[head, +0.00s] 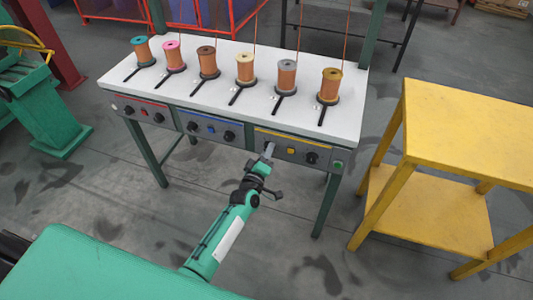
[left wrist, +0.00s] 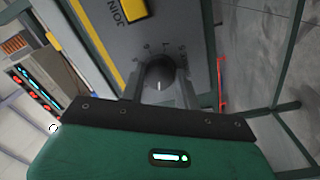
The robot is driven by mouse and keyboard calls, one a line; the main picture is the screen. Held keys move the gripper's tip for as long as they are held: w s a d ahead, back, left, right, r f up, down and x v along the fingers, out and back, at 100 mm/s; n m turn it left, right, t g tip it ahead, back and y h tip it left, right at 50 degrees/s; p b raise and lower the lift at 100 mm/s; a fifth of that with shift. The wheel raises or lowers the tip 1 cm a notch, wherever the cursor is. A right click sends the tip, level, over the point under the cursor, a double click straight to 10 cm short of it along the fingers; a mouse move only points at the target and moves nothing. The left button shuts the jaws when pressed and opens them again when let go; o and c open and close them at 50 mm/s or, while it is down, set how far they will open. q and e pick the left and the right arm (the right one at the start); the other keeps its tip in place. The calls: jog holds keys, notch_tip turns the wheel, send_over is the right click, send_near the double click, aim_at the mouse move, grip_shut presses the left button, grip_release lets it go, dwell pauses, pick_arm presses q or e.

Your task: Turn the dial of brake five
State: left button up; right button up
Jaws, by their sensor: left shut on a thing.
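The black dial (left wrist: 160,70) on the yellow-striped panel shows in the left wrist view. Marks are printed around it, and a short white line shows on its face. My left gripper (left wrist: 160,88) has one finger on each side of the dial and is shut on it. In the head view my left gripper (head: 268,152) reaches the left end of the yellow-striped panel (head: 290,139) and hides most of that dial. The panel's other dial (head: 311,158) is clear to the right. My right gripper is not in view.
The white table (head: 215,107) carries several copper-wire spools (head: 245,68). Red-striped (head: 146,111) and blue-striped (head: 207,128) panels with black dials sit left of the yellow-striped one. A yellow table (head: 470,130) stands at the right. A green machine (head: 45,110) stands at the left.

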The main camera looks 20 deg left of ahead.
pick_arm(q)
jog(key=shift+n, duration=0.7)
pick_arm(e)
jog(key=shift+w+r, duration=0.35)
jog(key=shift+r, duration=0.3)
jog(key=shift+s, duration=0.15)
pick_arm(q)
jog(key=o, duration=1)
jog(key=shift+c, duration=0.2)
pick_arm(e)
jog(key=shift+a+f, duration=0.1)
pick_arm(q)
jog(key=shift+s, duration=0.1)
jog(key=s, duration=1.3)
jog(key=shift+s+a+f, duration=0.3)
jog(key=shift+a, duration=0.05)
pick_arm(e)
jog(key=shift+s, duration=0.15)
